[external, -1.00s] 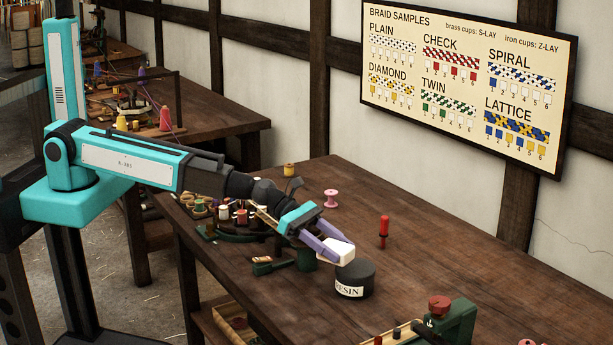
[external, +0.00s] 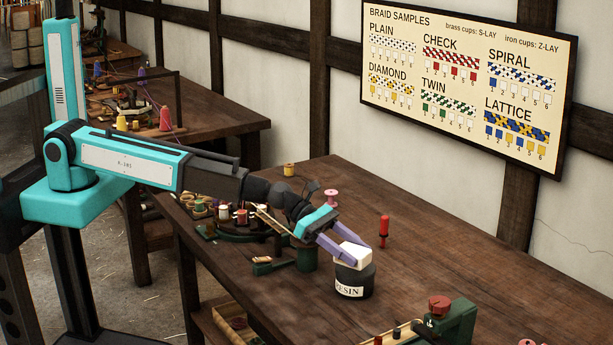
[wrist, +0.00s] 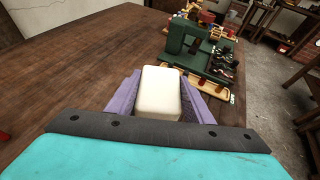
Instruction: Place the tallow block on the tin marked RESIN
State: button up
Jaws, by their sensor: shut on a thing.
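The tallow block (external: 352,255) is a cream-white block with rounded edges. My gripper (external: 346,249) has its purple fingers shut on it, one on each side. The tin marked RESIN (external: 354,282) is a dark round tin with a white label on the table. In the external view the block is over the tin's top; I cannot tell whether it touches the lid. In the wrist view the block (wrist: 160,92) sits between the two purple fingers, and the tin is hidden.
A red peg-like tool (external: 384,232) stands right of the tin. A green clamp device (external: 452,322) is at the front right. Bare table lies behind the tin.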

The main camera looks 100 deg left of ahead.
aim_at(345, 246)
jog(key=shift+w+f, duration=0.25)
jog(key=shift+f+b, duration=1.5)
jog(key=shift+b, duration=0.3)
jog(key=shift+f, duration=0.2)
jog(key=o, duration=1.3)
jog(key=shift+s+r, duration=0.1)
jog(key=shift+r, duration=0.15)
jog(key=shift+b+v, duration=0.3)
jog(key=shift+v, duration=1.35)
jog(key=shift+r, duration=3.45)
